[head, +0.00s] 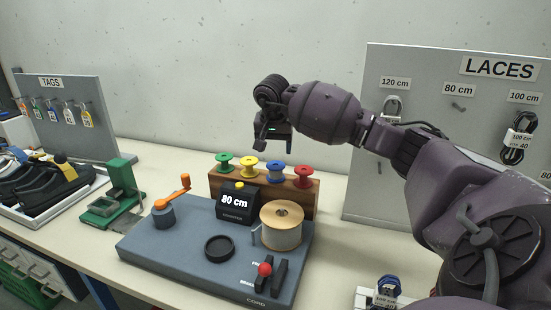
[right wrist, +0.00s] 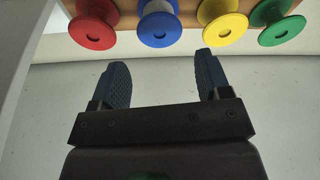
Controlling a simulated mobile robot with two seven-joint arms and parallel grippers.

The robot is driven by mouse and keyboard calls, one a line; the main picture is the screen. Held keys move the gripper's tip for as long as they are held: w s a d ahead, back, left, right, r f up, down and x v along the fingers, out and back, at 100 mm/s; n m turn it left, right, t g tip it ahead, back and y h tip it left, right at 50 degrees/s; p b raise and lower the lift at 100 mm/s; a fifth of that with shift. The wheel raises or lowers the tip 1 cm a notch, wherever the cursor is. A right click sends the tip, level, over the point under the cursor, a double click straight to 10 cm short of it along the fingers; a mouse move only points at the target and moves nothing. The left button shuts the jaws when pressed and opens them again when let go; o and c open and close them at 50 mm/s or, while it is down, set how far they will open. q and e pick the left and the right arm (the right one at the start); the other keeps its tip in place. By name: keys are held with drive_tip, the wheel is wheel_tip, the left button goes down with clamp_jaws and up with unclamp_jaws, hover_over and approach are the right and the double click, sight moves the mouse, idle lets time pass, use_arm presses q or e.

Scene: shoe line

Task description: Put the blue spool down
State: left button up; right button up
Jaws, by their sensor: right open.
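The blue spool (head: 276,174) stands in the wooden rack (head: 297,199), between the yellow spool (head: 249,170) and the red spool (head: 303,178). My right gripper (head: 271,145) is above the rack, close over the blue and yellow spools in the head view. In the right wrist view its two fingers (right wrist: 163,78) are apart with nothing between them. The blue spool (right wrist: 158,28) shows there just beyond the fingertips, apart from them. My left gripper is not in view.
The green spool (head: 224,163) is at the rack's left end. In front, the blue-grey cord station (head: 190,256) carries an orange crank (head: 173,192), an 80 cm counter (head: 235,205), and a cord reel (head: 282,229). A LACES board (head: 440,150) stands behind my right arm.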

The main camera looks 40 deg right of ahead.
drive_tip(key=shift+v, duration=2.2)
